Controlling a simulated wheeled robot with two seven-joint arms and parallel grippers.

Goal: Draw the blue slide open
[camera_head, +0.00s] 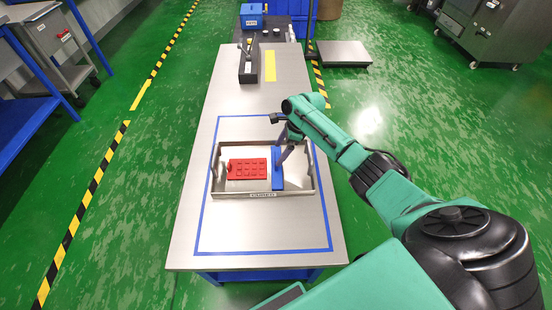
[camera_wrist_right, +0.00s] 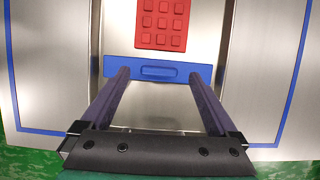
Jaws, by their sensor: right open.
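The blue slide (camera_head: 277,178) is a narrow upright-looking bar in the head view, at the right inside a shallow metal tray (camera_head: 262,195). In the right wrist view the blue slide (camera_wrist_right: 158,71) runs crosswise, with an oblong grip at its middle. A red studded plate (camera_head: 247,168) lies to its left in the head view; it also shows in the wrist view (camera_wrist_right: 163,24). My right gripper (camera_head: 283,157) is open over the slide, its fingers (camera_wrist_right: 159,73) on either side of the grip. I cannot tell whether they touch. My left gripper is out of view.
The tray sits inside a blue outline on a metal table (camera_head: 185,240). A dark long box (camera_head: 248,68) and a yellow strip (camera_head: 270,66) lie farther back. A blue box (camera_head: 251,14) stands at the far end. The table front is clear.

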